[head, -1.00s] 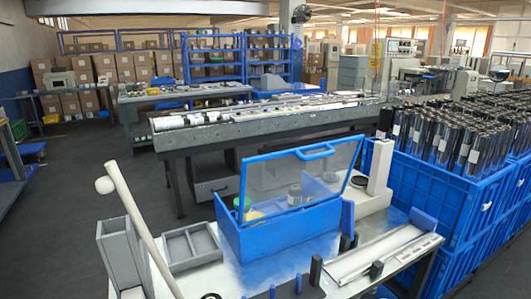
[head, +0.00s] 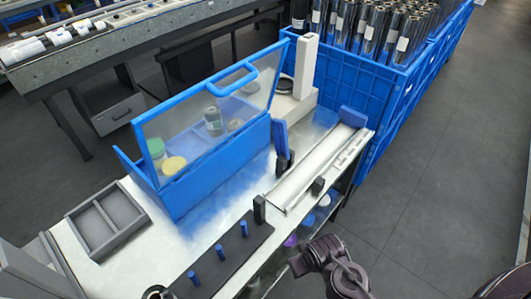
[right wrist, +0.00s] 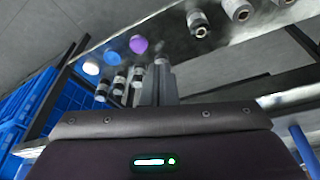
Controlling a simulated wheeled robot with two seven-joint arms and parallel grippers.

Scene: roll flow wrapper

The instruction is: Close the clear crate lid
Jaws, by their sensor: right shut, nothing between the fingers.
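The blue crate (head: 225,178) stands on the light worktable in the head view. Its clear lid (head: 185,115), framed in blue with a blue handle (head: 231,79), stands raised and open. Through the clear panel I see a green-lidded jar (head: 156,150), a yellow-topped container (head: 174,166) and grey containers. Part of my dark right arm shows at the bottom of the head view, apart from the crate. My right gripper (right wrist: 163,75) shows in the right wrist view with its fingers together and empty. My left gripper is not in view.
A grey divided tray (head: 103,218) lies left of the crate. A dark strip with blue pegs (head: 220,252) and a long white rail (head: 315,168) lie in front and to the right. Blue bins of dark rolls (head: 350,88) stand behind. Several rolls sit on a lower shelf (right wrist: 230,50).

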